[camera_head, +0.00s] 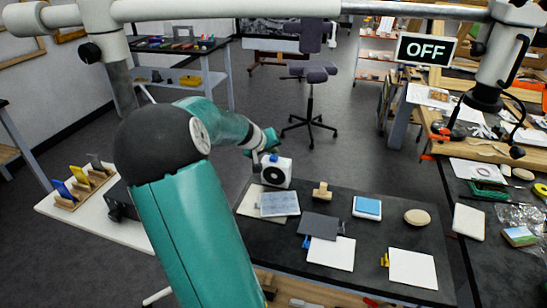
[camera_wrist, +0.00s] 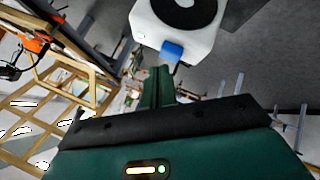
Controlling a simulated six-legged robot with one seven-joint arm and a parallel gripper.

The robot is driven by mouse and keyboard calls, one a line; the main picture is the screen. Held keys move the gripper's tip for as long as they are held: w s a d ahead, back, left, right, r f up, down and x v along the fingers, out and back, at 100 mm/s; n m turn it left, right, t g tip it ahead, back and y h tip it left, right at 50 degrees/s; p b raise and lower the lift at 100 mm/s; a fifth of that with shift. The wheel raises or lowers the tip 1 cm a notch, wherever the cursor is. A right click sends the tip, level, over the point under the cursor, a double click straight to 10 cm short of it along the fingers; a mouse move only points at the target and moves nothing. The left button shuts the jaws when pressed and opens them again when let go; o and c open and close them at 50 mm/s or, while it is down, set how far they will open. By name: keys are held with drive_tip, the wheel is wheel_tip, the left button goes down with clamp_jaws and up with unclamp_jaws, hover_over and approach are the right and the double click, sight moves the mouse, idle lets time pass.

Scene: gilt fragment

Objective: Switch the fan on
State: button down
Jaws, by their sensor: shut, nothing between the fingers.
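The fan (camera_head: 277,176) is a small white box with a round black grille, standing at the back left of the dark table. In the wrist view the fan (camera_wrist: 207,40) fills the top, partly cut off by the frame edge. Its blue button (camera_wrist: 172,51) faces my gripper; it also shows on top of the fan in the head view (camera_head: 273,158). My gripper (camera_wrist: 160,72) is shut and empty, its fingertips close to the blue button. I cannot tell whether they touch. A black sign (camera_head: 426,49) reads "OFF".
The dark table (camera_head: 375,232) holds pale panels, a blue-topped block (camera_head: 367,207), a wooden piece (camera_head: 322,191) and a round wooden disc (camera_head: 417,217). A side shelf with coloured cards (camera_head: 79,176) stands left. A swivel chair (camera_head: 310,100) stands behind.

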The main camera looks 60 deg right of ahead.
sight(272, 159)
drive_tip(key=shift+r, duration=3)
drive_tip(key=w+a+r+n+t+y, duration=0.1)
drive_tip(key=w+a+t+y, duration=0.15)
drive_tip(key=a, duration=0.85)
drive_tip(key=w+a+r+n+t+y, duration=0.15)
drive_tip(key=w+a, duration=0.25)
drive_tip(key=a, duration=0.6)
drive_tip(key=w+a+r+n+t+y, duration=0.1)
drive_tip(key=w+a+n+t, duration=0.15)
drive_tip(key=a, duration=0.85)
drive_tip(key=s+a+n+y, duration=0.2)
drive_tip(key=s+a, duration=0.2)
drive_tip(key=a, duration=0.8)
drive_tip(key=s+a+n+y, duration=0.2)
drive_tip(key=s+a, duration=0.3)
drive_tip(key=a, duration=0.7)
drive_tip(key=shift+r+n+t, duration=0.25)
drive_tip(key=shift+n+t, duration=0.1)
drive_tip(key=shift+n, duration=0.45)
drive_tip(key=shift+s, duration=0.1)
